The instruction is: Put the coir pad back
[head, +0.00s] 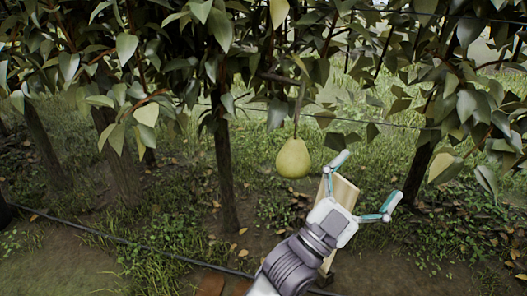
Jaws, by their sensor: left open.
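No coir pad can be made out with certainty. My left gripper (367,181) is open, its two fingers spread wide with nothing between them. It points up and to the right from the bottom middle of the head view. A pale wooden board (345,191) stands upright behind the gripper and is partly hidden by it. A yellow-green pear (293,158) hangs from a branch just left of the gripper, apart from it. My right gripper does not show.
A flat reddish-brown surface (208,284) shows at the bottom edge, left of my arm; I cannot tell what it is. A dark hose (130,242) runs along the ground. Tree trunks (224,170) and leafy branches fill the back. Grass and fallen leaves lie around.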

